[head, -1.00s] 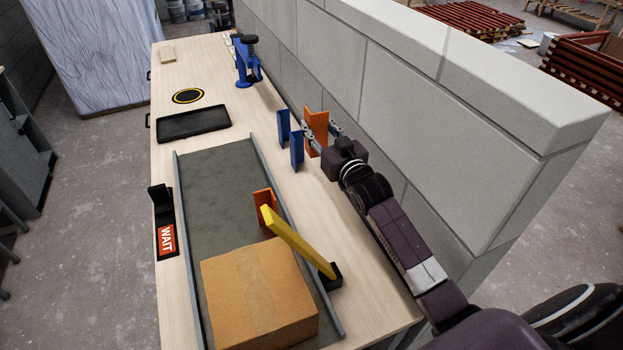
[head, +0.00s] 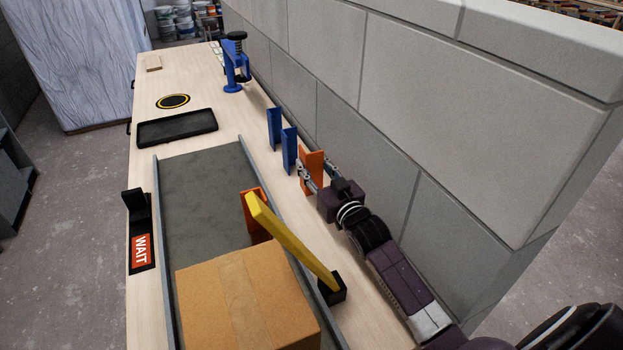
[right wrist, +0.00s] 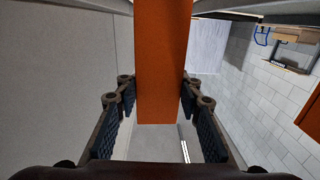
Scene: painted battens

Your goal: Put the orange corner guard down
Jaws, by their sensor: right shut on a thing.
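My right gripper (head: 308,178) is shut on an orange corner guard (head: 313,160), held upright near the bench's wall side. In the right wrist view the orange corner guard (right wrist: 162,60) runs between the two finger pads (right wrist: 160,103). It stands in line with two upright blue corner guards (head: 274,128) (head: 289,148), just nearer to me than the closer one. Its foot is partly hidden by the gripper, so I cannot tell whether it touches the bench top. Another orange piece (head: 254,200) shows behind the yellow bar, by the cardboard box. My left gripper is out of view.
The cardboard box (head: 240,300) sits on the grey conveyor (head: 200,185), beside a yellow barrier bar (head: 290,240). A block wall (head: 440,110) runs close along the right. A black tray (head: 177,128), blue clamp (head: 233,65) and WAIT sign (head: 140,252) stand on the bench.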

